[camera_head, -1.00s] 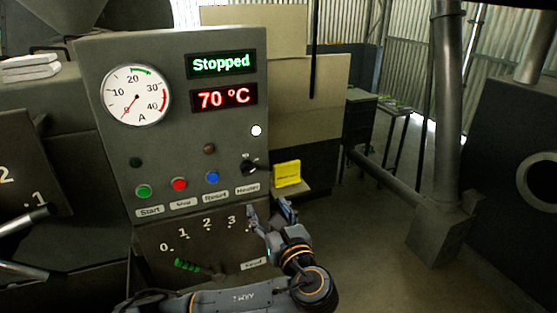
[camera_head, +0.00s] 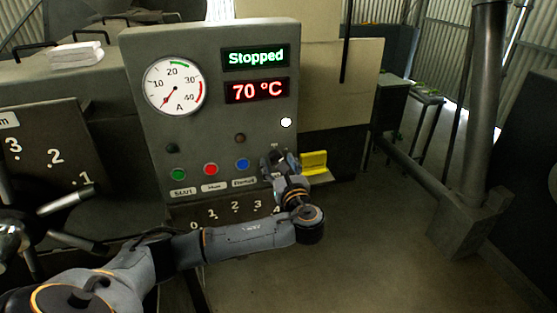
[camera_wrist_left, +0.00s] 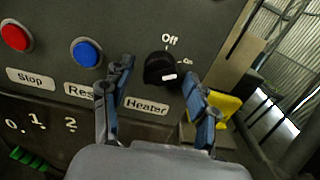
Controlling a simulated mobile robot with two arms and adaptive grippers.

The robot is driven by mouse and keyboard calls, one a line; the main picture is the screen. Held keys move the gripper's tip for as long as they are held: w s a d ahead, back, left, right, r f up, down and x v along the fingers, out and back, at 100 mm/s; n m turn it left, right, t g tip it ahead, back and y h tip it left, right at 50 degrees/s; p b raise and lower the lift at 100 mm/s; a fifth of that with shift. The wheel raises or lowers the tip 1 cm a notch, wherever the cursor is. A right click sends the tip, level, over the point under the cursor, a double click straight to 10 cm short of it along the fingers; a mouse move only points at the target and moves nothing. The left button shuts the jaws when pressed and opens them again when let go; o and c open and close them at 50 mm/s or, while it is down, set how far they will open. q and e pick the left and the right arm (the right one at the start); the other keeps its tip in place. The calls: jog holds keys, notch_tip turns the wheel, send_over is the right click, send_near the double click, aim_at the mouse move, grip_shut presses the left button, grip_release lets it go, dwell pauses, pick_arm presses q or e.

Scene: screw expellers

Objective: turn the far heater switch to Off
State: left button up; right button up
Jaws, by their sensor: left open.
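The heater switch (camera_wrist_left: 157,66) is a black round knob on the grey control panel (camera_head: 208,125), above the Heater label (camera_wrist_left: 146,105). "Off" is printed above it and "On" to its right. Its white mark sits at the knob's lower right, away from "Off". My left gripper (camera_wrist_left: 158,78) is open, with one blue-grey finger on each side of the knob in the wrist view; I cannot tell whether they touch it. My right gripper is not in view.
Red (camera_wrist_left: 16,37) and blue (camera_wrist_left: 86,52) buttons lie left of the knob. A yellow object (camera_head: 314,163) is close to the right of my gripper. A white lamp (camera_head: 286,122) is lit above. The displays read "Stopped" (camera_head: 256,57) and "70 °C" (camera_head: 257,90).

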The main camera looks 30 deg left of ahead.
pick_arm(q)
jog(key=shift+w+a, duration=0.1)
jog(key=shift+a, duration=0.05)
jog(key=c, duration=1.2)
jog(key=shift+f, duration=0.1)
jog(key=n+b, duration=0.3)
jog(key=n, duration=0.2)
jog(key=shift+f+n, duration=0.1)
jog(key=shift+n, duration=0.3)
jog(key=shift+n+b, duration=1.85)
jog(key=shift+n, duration=1.05)
jog(key=shift+o, duration=0.2)
jog(key=shift+r+n, duration=0.2)
jog(key=shift+n, duration=0.1)
